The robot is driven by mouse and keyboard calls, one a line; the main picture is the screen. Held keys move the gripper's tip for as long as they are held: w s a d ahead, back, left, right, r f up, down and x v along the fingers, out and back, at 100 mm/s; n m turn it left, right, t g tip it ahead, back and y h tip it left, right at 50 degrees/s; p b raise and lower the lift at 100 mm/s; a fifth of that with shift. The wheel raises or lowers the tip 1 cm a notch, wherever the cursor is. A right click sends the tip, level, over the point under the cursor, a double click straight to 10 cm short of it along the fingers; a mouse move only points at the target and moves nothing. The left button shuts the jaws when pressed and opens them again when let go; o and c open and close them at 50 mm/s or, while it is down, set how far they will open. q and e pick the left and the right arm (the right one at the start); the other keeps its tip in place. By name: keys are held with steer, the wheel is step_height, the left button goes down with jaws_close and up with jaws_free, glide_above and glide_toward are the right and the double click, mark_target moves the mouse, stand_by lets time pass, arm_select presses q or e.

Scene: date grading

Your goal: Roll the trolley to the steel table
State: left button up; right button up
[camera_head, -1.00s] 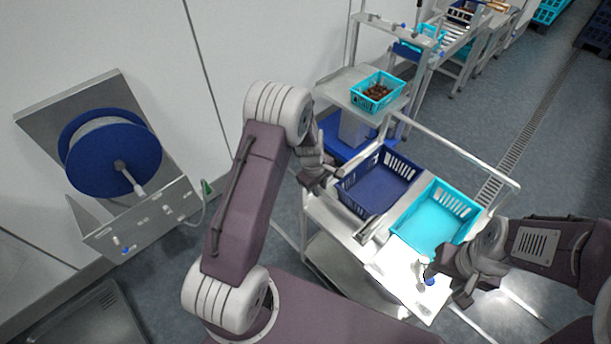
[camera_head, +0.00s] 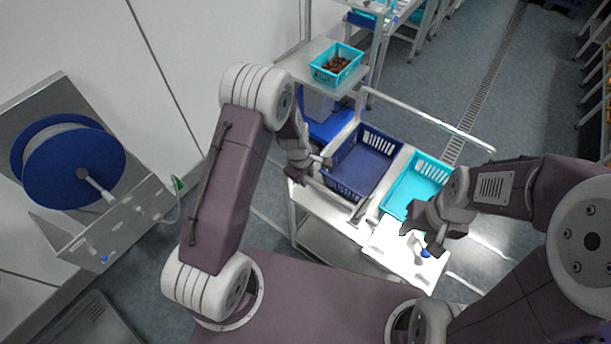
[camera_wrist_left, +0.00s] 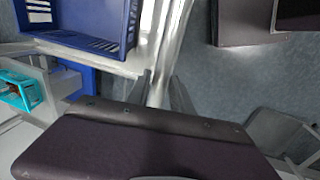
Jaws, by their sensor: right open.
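The trolley (camera_head: 340,215) stands in front of me with a dark blue crate (camera_head: 362,168) and a turquoise crate (camera_head: 408,192) on top. My left gripper (camera_head: 322,163) is at its left side; in the left wrist view its fingers (camera_wrist_left: 160,92) sit on either side of a pale rail (camera_wrist_left: 172,45) and appear closed on it. My right gripper (camera_head: 420,238) is open and empty over the near right of the trolley, by a bright white panel (camera_head: 393,258). Steel-framed tables (camera_head: 412,14) stand at the back; which one the task means I cannot tell.
A small turquoise crate of dates (camera_head: 336,64) stands on a grey raised shelf (camera_head: 300,68) behind the trolley. A blue reel (camera_head: 35,160) hangs at the wall on the left. Grey floor with a drain (camera_head: 485,80) is open at right; shelving (camera_head: 598,100) lines the far right.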

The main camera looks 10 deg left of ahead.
arm_select(q)
steer(key=shift+o, duration=0.9)
step_height(320, 180, up, 9)
steer(key=s, duration=0.1)
steer(key=shift+s+a+b, duration=0.3)
steer(key=shift+s+b, duration=0.05)
